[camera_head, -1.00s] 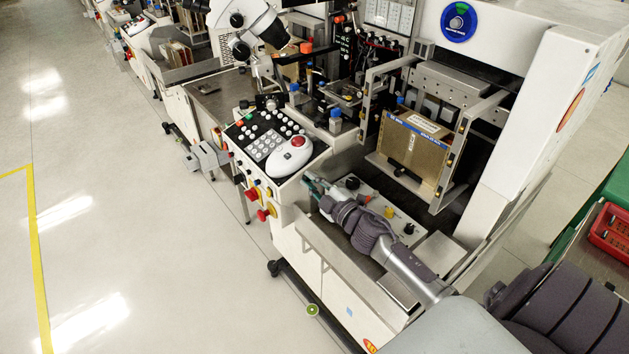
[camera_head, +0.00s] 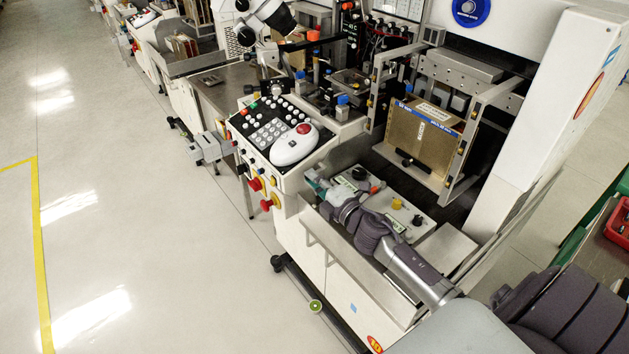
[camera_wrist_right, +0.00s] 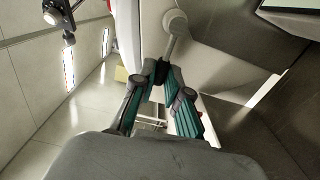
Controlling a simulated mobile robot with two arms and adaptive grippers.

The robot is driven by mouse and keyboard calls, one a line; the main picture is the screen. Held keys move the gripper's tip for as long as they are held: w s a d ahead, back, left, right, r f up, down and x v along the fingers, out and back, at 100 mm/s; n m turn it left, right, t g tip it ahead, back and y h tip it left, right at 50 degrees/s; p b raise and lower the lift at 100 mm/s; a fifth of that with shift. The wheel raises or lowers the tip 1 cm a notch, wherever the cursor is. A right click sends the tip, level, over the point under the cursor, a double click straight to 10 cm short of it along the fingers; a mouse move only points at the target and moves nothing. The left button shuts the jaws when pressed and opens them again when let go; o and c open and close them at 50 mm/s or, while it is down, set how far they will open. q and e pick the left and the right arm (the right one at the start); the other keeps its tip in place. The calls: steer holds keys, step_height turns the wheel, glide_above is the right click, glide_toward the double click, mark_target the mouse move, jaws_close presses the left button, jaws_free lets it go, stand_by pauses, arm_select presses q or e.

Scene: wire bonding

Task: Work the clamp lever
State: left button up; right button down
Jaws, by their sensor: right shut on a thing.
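The clamp lever (camera_wrist_right: 173,42) is a grey arm with a round pivot end at the top of the right wrist view. Its lower end sits between the fingertips of my right gripper (camera_wrist_right: 160,77), which are closed on it from both sides. The green-padded fingers hide part of that end. In the head view my right gripper (camera_head: 313,184) is low over the left end of the machine's front deck, just below the button console. The lever is too small and covered to make out there. My left gripper is in neither current view.
A button console (camera_head: 268,130) with a white mouse-like device (camera_head: 295,145) stands just behind the gripper. A pale plate with knobs (camera_head: 428,212) lies beside my forearm. A brown box (camera_head: 420,140) stands in a metal frame behind. The floor at left is clear.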

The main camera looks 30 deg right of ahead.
steer(key=shift+f, duration=0.2)
steer(key=c, duration=1.2)
jaws_free()
steer(key=shift+s, duration=0.1)
steer(key=s, duration=0.8)
steer(key=s+d, duration=0.1)
steer(key=s, duration=0.3)
steer(key=shift+a, duration=0.1)
